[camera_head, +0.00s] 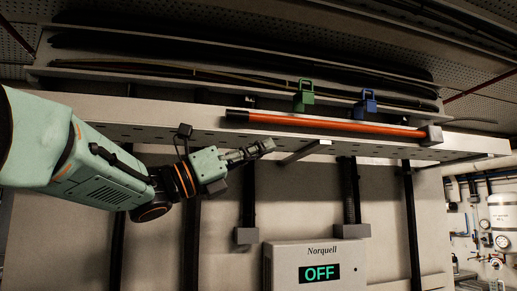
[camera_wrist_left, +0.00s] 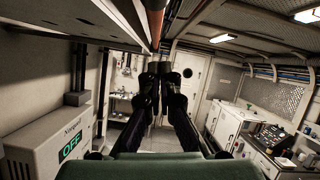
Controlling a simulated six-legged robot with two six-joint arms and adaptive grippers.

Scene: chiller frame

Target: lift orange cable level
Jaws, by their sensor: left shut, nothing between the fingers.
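The orange cable (camera_head: 335,124) runs nearly level along the front of a perforated tray, with a black end at the left and a grey block (camera_head: 431,134) at the right end. A green clamp (camera_head: 304,97) and a blue clamp (camera_head: 365,104) stand at the cable. My left gripper (camera_head: 268,146) is shut and empty, just below the cable's left part and apart from it in the head view. In the left wrist view the shut fingers (camera_wrist_left: 160,72) point ahead, and the orange cable (camera_wrist_left: 154,22) passes above them. My right gripper is not in view.
The perforated tray (camera_head: 200,132) spans the wall, with dark cables (camera_head: 240,75) behind. Below it are a bracket arm (camera_head: 305,152), dark vertical struts (camera_head: 248,200) and a Norquell box (camera_head: 318,262) reading OFF. Free room lies ahead of the fingers in the wrist view.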

